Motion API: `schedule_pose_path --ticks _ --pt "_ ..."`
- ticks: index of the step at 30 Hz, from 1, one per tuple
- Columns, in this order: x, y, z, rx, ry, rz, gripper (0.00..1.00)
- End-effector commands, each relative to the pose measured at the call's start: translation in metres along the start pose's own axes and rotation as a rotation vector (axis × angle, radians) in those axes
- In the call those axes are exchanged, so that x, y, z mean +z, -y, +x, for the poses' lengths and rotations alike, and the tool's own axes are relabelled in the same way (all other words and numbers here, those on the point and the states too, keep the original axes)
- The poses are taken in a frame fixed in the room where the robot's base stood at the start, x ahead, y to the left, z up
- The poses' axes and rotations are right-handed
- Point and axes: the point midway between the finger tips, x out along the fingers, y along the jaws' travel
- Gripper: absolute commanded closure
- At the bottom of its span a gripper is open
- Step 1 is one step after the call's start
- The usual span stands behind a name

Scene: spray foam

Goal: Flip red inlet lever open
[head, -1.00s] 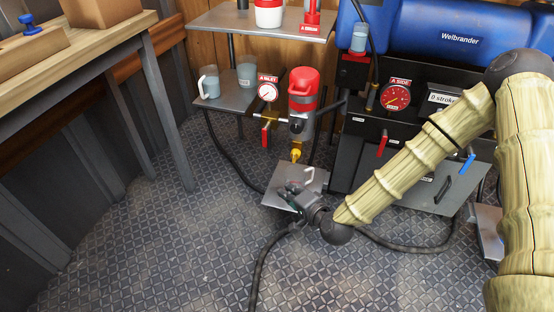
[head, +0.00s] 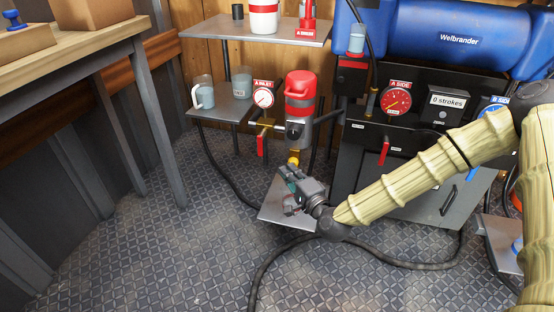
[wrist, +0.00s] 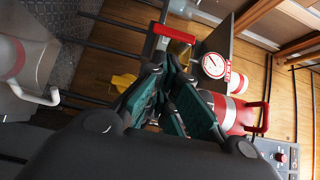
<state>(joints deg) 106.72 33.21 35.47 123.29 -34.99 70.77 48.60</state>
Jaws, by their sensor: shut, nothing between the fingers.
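The red inlet lever (head: 261,146) hangs down from the brass pipe below the A INLET gauge (head: 263,97), left of the red-topped pump (head: 299,105). My gripper (head: 284,172) is below and to the right of the lever, near the pump's yellow fitting (head: 293,158). It is shut and empty. In the wrist view the red lever (wrist: 172,33) lies just beyond the gripper fingers (wrist: 170,62), with the gauge (wrist: 214,65) to its right. A gap between fingertips and lever seems to remain, but contact is hard to judge.
A metal plate (head: 272,215) lies below my gripper. A hose (head: 270,262) crosses the floor. Another red lever (head: 384,151) hangs on the machine at right. Open floor lies at front left.

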Motion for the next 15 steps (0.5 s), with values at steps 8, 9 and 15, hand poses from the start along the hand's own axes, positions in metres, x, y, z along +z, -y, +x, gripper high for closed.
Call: schedule_pose_path --ticks 8,9,15 --pt "0.000 -0.003 0.032 -0.001 0.001 -0.003 1.00" --pt "0.001 -0.003 0.038 -0.001 0.002 -0.003 1.00" --pt "0.000 -0.003 0.070 -0.002 0.001 -0.003 1.00"
